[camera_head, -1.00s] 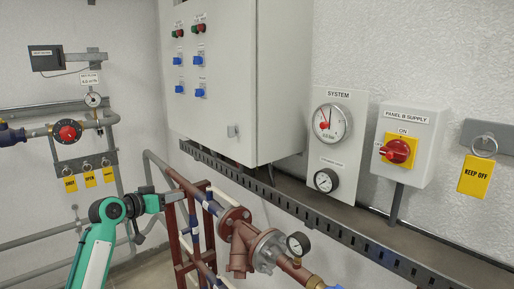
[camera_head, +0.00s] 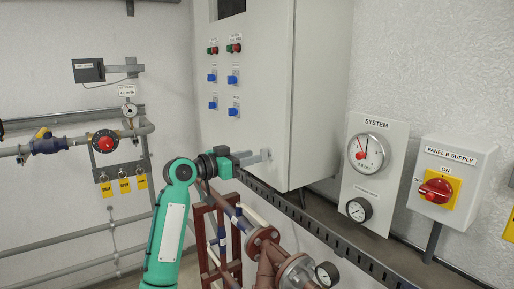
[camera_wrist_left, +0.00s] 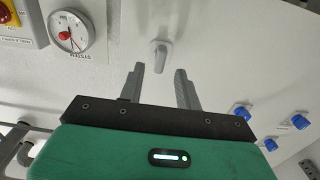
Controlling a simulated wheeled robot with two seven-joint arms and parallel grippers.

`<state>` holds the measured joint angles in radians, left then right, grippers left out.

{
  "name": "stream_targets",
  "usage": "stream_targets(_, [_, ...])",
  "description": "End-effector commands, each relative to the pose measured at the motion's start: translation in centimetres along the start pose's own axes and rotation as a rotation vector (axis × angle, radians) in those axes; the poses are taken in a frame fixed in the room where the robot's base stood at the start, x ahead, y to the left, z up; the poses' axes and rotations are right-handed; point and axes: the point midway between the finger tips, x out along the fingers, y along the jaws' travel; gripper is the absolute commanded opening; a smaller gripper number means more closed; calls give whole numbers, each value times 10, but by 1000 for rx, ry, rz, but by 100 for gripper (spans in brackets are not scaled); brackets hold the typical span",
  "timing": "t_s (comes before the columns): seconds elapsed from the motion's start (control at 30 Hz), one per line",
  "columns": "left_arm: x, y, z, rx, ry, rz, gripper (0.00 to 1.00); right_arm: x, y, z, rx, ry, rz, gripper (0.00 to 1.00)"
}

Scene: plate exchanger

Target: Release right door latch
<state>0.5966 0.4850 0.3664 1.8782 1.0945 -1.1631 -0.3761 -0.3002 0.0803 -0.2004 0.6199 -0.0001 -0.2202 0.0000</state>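The grey cabinet door (camera_head: 254,90) fills the upper middle of the head view and looks shut. Its small grey latch handle (camera_wrist_left: 160,55) shows in the left wrist view, just beyond the fingertips and roughly centred between them. In the head view the latch (camera_head: 265,155) sits low on the door near its right edge, partly hidden by my gripper. My left gripper (camera_head: 250,158) is at the latch. In the left wrist view its two fingers (camera_wrist_left: 159,72) are apart with nothing between them. My right gripper is not in view.
Blue switches (camera_head: 233,80) and push buttons line the door. A gauge board (camera_head: 378,190) and a red rotary switch (camera_head: 436,190) are on the right wall. A slotted metal tray (camera_head: 320,230) and red pipework (camera_head: 262,245) lie below the cabinet.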

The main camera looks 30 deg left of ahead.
Motion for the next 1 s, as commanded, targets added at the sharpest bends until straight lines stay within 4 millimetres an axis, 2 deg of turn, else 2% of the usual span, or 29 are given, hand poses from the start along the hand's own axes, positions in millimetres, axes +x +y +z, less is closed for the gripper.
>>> stream_targets(0.03, [9,1,-4,-2,1,3,34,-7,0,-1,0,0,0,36])
stream_targets(0.2, [26,0,-2,-1,1,0,34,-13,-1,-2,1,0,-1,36])
stream_targets(0.57, [31,0,0,1,0,0,34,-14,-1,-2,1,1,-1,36])
stream_targets(0.73, [30,0,0,1,0,0,3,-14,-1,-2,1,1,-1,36])
stream_targets(0.77, [30,0,0,1,0,0,0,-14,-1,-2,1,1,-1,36])
stream_targets(1.0, [30,0,1,10,0,0,0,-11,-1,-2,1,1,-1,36])
